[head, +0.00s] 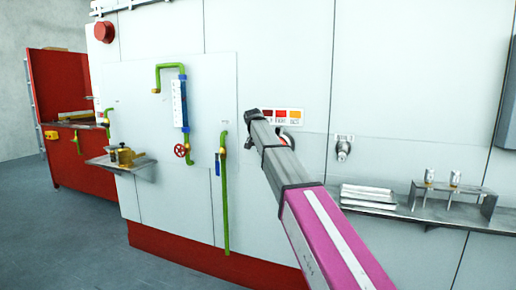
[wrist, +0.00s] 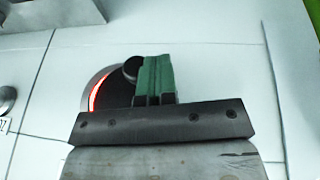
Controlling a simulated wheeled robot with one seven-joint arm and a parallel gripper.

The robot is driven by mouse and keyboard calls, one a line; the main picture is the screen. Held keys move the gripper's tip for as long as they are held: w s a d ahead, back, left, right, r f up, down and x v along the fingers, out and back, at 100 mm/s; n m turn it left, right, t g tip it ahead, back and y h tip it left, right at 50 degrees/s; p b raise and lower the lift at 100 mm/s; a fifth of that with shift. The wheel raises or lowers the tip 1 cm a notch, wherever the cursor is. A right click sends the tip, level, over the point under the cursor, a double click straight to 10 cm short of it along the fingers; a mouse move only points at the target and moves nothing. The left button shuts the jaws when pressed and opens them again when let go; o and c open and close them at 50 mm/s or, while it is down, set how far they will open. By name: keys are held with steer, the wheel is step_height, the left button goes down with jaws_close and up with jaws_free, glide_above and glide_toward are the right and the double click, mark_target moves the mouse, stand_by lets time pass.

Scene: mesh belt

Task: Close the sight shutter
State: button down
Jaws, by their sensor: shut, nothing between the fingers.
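The sight shutter (wrist: 115,95) is a dark round plate on the pale wall in the wrist view. A glowing orange-red crescent of the sight port (wrist: 97,92) shows along its left side. A black round knob (wrist: 131,69) is near the shutter's upper right. My gripper (wrist: 157,62) is shut and empty, its green fingers just right of the knob. I cannot tell whether they touch it. The gripper's body hides the lower part of the shutter. In the head view my arm covers most of the port; only a small edge of it (head: 291,137) shows.
A colour-patch label (head: 282,115) is above the port. A nozzle-like fitting (head: 343,149) and a metal shelf (head: 400,207) with a small rack are to the right. Green pipes (head: 225,205) and a red valve wheel (head: 181,151) are to the left. Floor is clear at lower left.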

steer(key=shift+s+d+f+n+g+h, duration=0.15)
steer(key=shift+d+f+h, duration=0.1)
steer(key=shift+d+h, duration=0.25)
steer(key=shift+s+d+f+n+g+h, duration=0.1)
steer(key=shift+s+d+f+g+h, duration=0.1)
steer(key=shift+d+h, duration=0.25)
steer(key=shift+s+d+f+n+g+h, duration=0.15)
steer(key=shift+d+f+h, duration=0.1)
steer(key=shift+d+h, duration=0.25)
steer(key=shift+a, duration=0.1)
